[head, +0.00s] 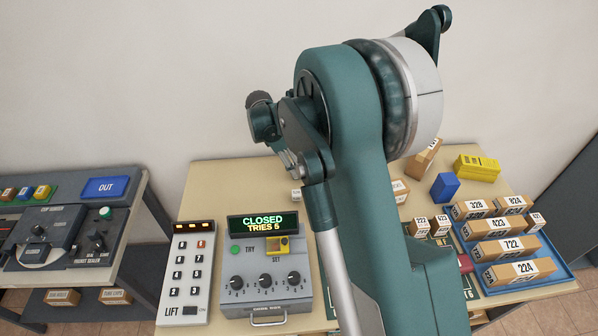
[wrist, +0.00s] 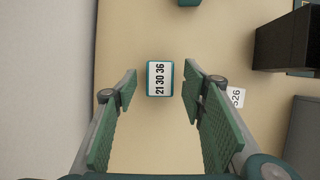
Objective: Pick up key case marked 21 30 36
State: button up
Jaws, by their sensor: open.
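The key case marked 21 30 36 (wrist: 151,90) is a small teal block with a white label on top, lying on the beige tabletop in the wrist view. Its label reads sideways there. My gripper (wrist: 160,86) is open, with its green fingers spread to the left and right of the case. There is a gap on both sides, and nothing is held. I cannot make out the case in the head view, where my arm covers the middle of the table.
A small tag marked 526 (wrist: 237,97) lies just right of my right finger. A dark box (wrist: 288,42) stands further right. In the head view, a grey lock box (head: 265,292) and LIFT keypad (head: 187,270) stand left; a blue tray (head: 545,284) of numbered boxes stands right.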

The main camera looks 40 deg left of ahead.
jog(key=shift+x, duration=1.2)
jog(key=c, duration=1)
